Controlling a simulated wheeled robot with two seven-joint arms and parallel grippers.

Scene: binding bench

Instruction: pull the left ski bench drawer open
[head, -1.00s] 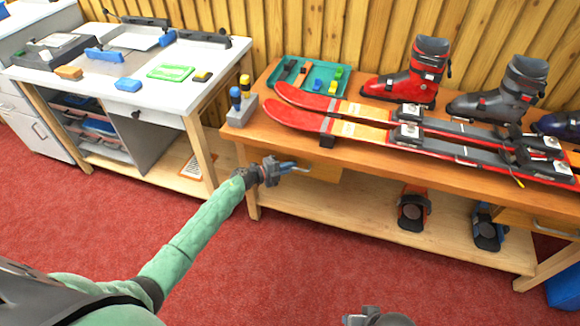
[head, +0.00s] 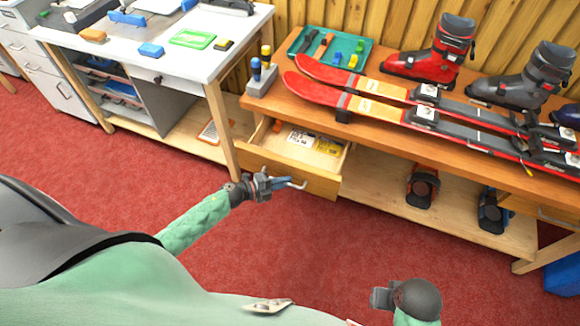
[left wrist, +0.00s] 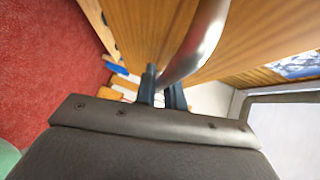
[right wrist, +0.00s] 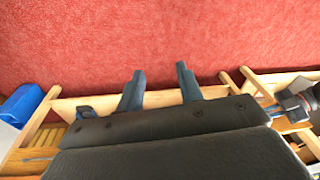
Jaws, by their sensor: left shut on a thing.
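The left ski bench drawer (head: 290,170) stands pulled out from under the left end of the wooden ski bench (head: 390,135). Its inside shows, with yellow and dark flat items (head: 316,141) at the back. My left gripper (head: 284,184) is at the drawer front, shut on its metal handle (head: 298,186). In the left wrist view the fingers (left wrist: 163,92) close on the shiny handle bar (left wrist: 200,42). My right gripper (right wrist: 158,80) is open and empty in the right wrist view, above the red floor. In the head view the right wrist shows low, its fingers hard to make out.
Skis (head: 400,105), ski boots (head: 438,55) and a teal tray (head: 335,48) lie on the bench top. A white-topped workbench (head: 150,65) stands at left. Bindings (head: 422,187) sit on the lower shelf. Red floor (head: 330,240) in front is free.

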